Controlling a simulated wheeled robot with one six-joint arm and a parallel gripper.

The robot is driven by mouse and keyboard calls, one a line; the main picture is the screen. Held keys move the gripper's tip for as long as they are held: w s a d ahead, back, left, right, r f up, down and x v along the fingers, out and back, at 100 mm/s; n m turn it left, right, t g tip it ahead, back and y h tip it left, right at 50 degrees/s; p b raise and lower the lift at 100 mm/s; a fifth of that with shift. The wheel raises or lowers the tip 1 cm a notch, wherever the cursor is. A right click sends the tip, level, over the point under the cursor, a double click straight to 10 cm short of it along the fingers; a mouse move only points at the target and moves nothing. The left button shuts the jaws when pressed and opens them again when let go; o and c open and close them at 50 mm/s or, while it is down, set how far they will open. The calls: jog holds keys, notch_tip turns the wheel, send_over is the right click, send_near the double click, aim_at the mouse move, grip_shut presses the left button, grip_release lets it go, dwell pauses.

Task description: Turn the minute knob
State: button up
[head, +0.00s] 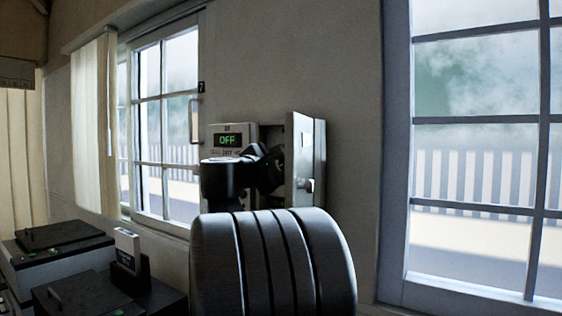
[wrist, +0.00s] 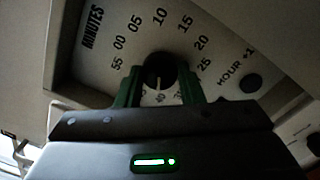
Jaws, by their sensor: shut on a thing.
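The minute knob (wrist: 158,67) is a round black dial on a pale panel (wrist: 110,50), beside the word MINUTES and printed numbers from 55 round to 25. My gripper (wrist: 160,78) has one green finger on each side of the knob and is shut on it. The lower part of the knob and some of the lower numbers are partly hidden by the gripper. In the head view my dark arm reaches to the wall box (head: 228,139), whose green display reads OFF; the knob itself is hidden there.
A small dark button (wrist: 250,83) sits by the label HOUR +1. The open box door (head: 306,160) stands right of my wrist. Windows (head: 480,150) flank the wall. Dark equipment (head: 65,240) stands at the lower left.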

jog(key=shift+f+n, duration=0.1)
jog(key=shift+n, duration=0.3)
jog(key=o, duration=1)
jog(key=shift+s+a, duration=0.1)
jog(key=b+v, duration=0.2)
jog(key=v, duration=1.1)
jog(key=shift+s, duration=0.3)
jog(key=shift+w+a+f, duration=0.1)
jog(key=p+x, duration=0.2)
jog(key=x, duration=1.1)
jog(key=shift+w+d+r, duration=0.2)
jog(key=shift+w, duration=0.1)
